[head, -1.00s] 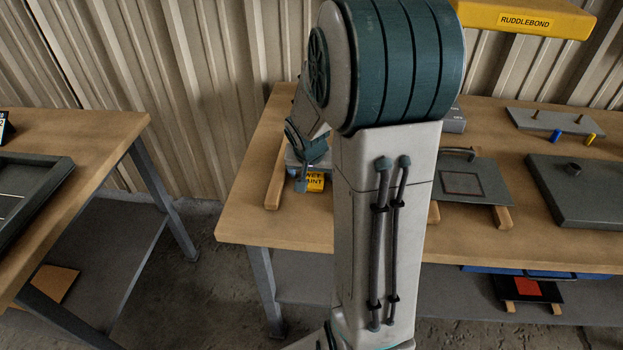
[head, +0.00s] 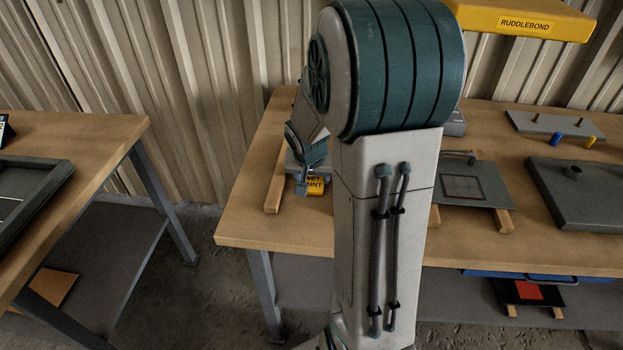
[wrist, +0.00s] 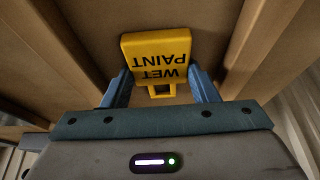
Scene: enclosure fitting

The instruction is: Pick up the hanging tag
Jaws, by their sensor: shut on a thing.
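The hanging tag (wrist: 157,50) is a yellow plate reading "WET PAINT", seen upside down in the wrist view, with a narrower loop end with a hole towards my gripper. My gripper (wrist: 161,92) has its two blue fingers on either side of that narrow end and is shut on it. In the head view the tag (head: 316,187) shows in part below my gripper (head: 301,186), over the left part of the wooden bench. My arm hides the tag's right side there. I cannot tell whether the tag touches the bench.
Wooden strips (head: 275,187) lie on the bench (head: 262,232) near the tag. To the right are a grey panel with a square outline (head: 478,192) and a dark grey box lid (head: 590,205). A yellow "RUDDLEBOND" shelf (head: 530,24) hangs above. Another bench (head: 90,135) stands left across a gap.

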